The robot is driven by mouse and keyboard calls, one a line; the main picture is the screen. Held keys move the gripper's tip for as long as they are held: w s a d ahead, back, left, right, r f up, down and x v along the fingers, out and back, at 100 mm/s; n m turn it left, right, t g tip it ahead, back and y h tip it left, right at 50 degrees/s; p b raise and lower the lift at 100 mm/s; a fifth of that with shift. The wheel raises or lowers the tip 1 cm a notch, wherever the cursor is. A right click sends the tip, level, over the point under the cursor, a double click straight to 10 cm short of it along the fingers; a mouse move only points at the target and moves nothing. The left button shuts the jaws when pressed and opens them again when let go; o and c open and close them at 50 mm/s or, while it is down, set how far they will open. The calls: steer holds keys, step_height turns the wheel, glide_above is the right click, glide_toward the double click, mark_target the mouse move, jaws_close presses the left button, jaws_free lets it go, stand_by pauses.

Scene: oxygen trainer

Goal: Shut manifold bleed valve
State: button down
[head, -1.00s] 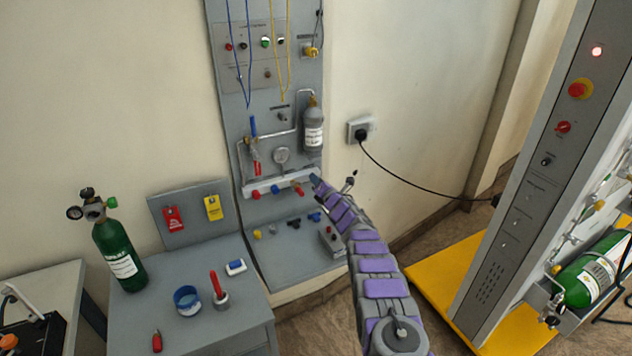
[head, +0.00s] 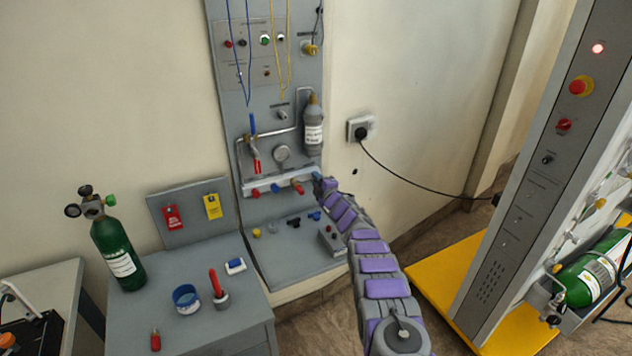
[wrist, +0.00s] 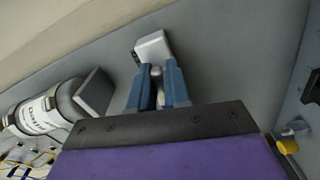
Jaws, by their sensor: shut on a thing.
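My gripper (head: 322,182) is at the bar's right end. In the wrist view, my gripper's blue fingers (wrist: 157,84) are shut on a small grey knob (wrist: 156,71), which I take to be the bleed valve. It sits by the light grey end block (wrist: 153,46). The fingers hide most of the knob, so its turned position cannot be told. In the head view my wrist hides it.
A grey cylinder (head: 313,128) hangs above the bar's right end; it also shows in the wrist view (wrist: 42,110). A grey bench (head: 228,318) with a green cylinder (head: 117,252) stands at lower left. A cabinet (head: 530,170) stands at right on a yellow base.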

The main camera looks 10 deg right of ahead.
steer(key=m, duration=0.3)
steer(key=f+m, duration=0.1)
steer(key=shift+d+m, duration=0.25)
steer(key=shift+m, duration=0.05)
steer(key=m, duration=0.3)
steer(key=shift+s+m, duration=0.1)
steer(key=shift+m, duration=0.3)
steer(key=m, duration=0.3)
steer(key=shift+a+f, duration=0.1)
steer(key=shift+a+m, duration=0.15)
steer(key=shift+m, duration=1.95)
steer(key=shift+s, duration=0.1)
steer(key=c, duration=1.2)
jaws_free()
steer(key=shift+c, duration=0.2)
steer(key=shift+o, duration=0.3)
steer(key=shift+r, duration=0.25)
